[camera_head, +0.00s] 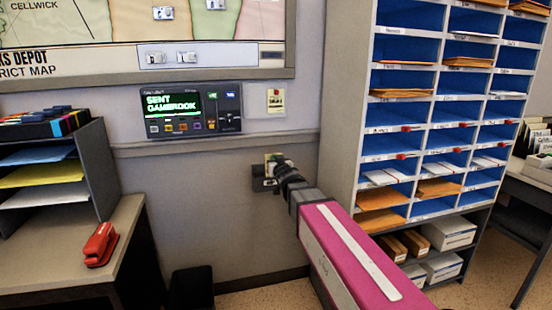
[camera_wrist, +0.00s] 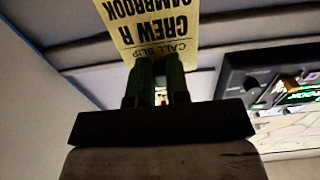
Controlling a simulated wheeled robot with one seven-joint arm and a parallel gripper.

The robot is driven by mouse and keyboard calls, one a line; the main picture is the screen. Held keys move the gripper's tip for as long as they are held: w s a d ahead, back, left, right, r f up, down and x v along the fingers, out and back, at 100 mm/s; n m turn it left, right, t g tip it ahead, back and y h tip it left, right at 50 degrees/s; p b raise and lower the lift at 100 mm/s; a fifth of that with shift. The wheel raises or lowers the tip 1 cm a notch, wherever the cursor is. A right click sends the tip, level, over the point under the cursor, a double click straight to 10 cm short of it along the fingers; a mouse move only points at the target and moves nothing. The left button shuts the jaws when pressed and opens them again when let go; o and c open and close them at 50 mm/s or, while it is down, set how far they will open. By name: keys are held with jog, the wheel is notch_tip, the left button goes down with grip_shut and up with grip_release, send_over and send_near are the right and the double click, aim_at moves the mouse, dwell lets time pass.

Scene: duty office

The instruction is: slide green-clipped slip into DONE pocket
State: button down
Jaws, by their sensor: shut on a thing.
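My gripper (camera_head: 275,165) is shut on the green-clipped slip, close to the wall below the display panel. In the wrist view the pale yellow slip (camera_wrist: 150,28) extends away from my fingers (camera_wrist: 160,85), its print upside down: "CALL SLIP", "CREW R", "GAMBROOK". Dark green shows at its base between the fingers; the clip's outline is hard to make out. In the head view a small dark wall holder (camera_head: 260,185) sits right behind my gripper, partly hidden by it. I cannot read a DONE label or tell whether the slip is inside the holder.
The display panel (camera_head: 192,110) reads "SENT GAMBROOK". A blue pigeonhole cabinet (camera_head: 340,120) stands to the right. A desk (camera_head: 40,265) with a red stapler (camera_head: 100,245) and paper trays is at left.

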jog(key=shift+w, duration=0.7)
jog(key=x, duration=0.7)
jog(key=shift+w, duration=0.2)
jog(key=shift+a+f, duration=0.15)
jog(key=shift+f, duration=0.05)
dwell(0.4)
notch_tip(320, 180, down, 8)
dwell(2.1)
jog(key=shift+f, duration=0.15)
jog(key=c, duration=1)
grip_release()
jog(key=shift+c, duration=0.2)
jog(key=shift+s, duration=0.15)
